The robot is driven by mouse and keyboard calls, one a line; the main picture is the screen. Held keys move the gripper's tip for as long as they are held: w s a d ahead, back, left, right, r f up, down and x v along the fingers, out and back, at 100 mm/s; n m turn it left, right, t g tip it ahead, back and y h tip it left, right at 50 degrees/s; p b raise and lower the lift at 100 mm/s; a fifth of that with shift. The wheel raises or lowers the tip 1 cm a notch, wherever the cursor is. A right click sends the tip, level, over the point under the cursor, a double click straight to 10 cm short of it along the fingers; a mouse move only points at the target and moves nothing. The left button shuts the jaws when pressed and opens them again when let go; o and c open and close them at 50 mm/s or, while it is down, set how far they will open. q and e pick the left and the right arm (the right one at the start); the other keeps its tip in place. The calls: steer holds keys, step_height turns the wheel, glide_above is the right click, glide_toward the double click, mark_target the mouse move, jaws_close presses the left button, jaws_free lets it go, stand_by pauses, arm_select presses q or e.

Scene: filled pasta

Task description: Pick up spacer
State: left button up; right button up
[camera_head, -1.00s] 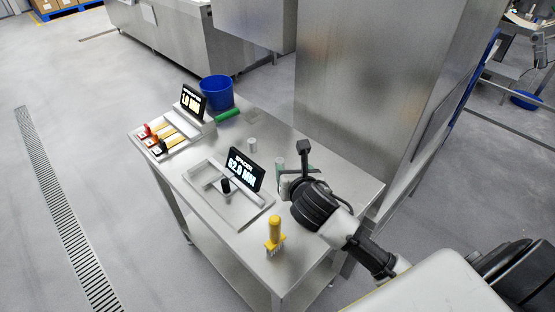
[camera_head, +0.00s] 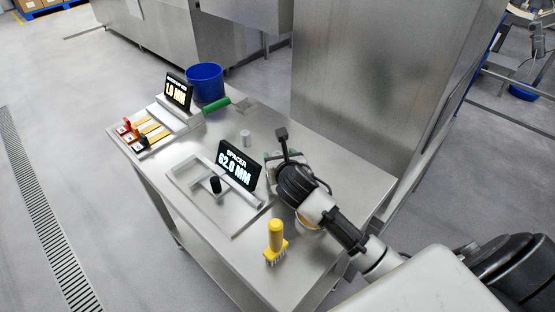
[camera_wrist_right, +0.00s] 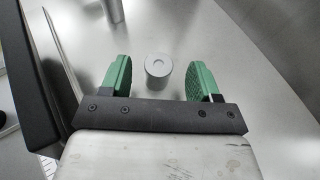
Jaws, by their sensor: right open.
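A short grey cylinder with a round recess in its top (camera_wrist_right: 158,66) stands upright between the two green finger pads in the right wrist view, apart from both. It looks like a spacer. My right gripper (camera_wrist_right: 159,78) is open around it, pointing down at the steel table. In the head view my right gripper (camera_head: 282,158) is right of the display reading "SPACER 62.0 MM" (camera_head: 238,165), and it hides the cylinder there. A second grey cylinder (camera_head: 245,137) stands behind that display; a cylinder also shows at the wrist view's top left (camera_wrist_right: 115,10). My left gripper is out of view.
A grey gauge tray (camera_head: 232,228) with a black knob (camera_head: 215,185) lies left of my arm. A yellow-handled brush (camera_head: 275,240) stands at the front. A blue bucket (camera_head: 206,82), green roll (camera_head: 217,104) and second display (camera_head: 178,92) are at the back. A steel cabinet (camera_head: 375,80) rises behind.

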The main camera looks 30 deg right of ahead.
mark_target(276, 153)
steer(key=x, duration=0.4)
steer(key=shift+w+a+f, duration=0.1)
steer(key=shift+w+f, duration=0.15)
steer(key=c, duration=1)
steer(key=shift+r, duration=0.1)
